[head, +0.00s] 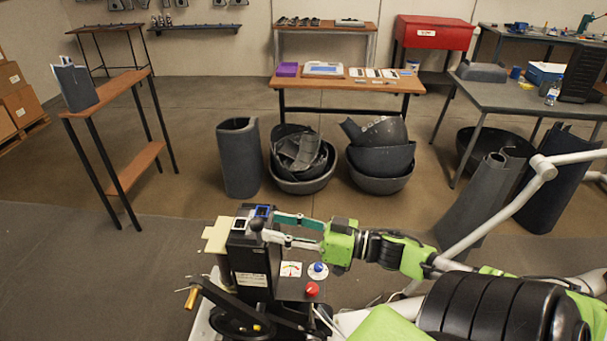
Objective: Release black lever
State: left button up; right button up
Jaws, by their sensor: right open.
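A black machine (250,262) stands at the bottom centre, with a white label on its front and a control panel carrying a gauge, a blue knob (318,270) and a red knob (312,289). A small dark round lever knob (257,225) shows at the machine's top. My right gripper (268,226) reaches in from the right, its two fingers apart, one above the other. Their tips are at the knob; whether they touch it I cannot tell. The lever's shaft is mostly hidden. My left gripper is not in view.
A black bar (222,298) slants at the machine's lower left, near a brass handle (192,297). Behind are dark bins (300,180), a grey curved panel (239,160) and a wooden table (345,84). A narrow wooden stand (110,92) is at left. Floor between is clear.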

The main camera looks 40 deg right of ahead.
jog(key=v, duration=0.6)
dwell(0.5)
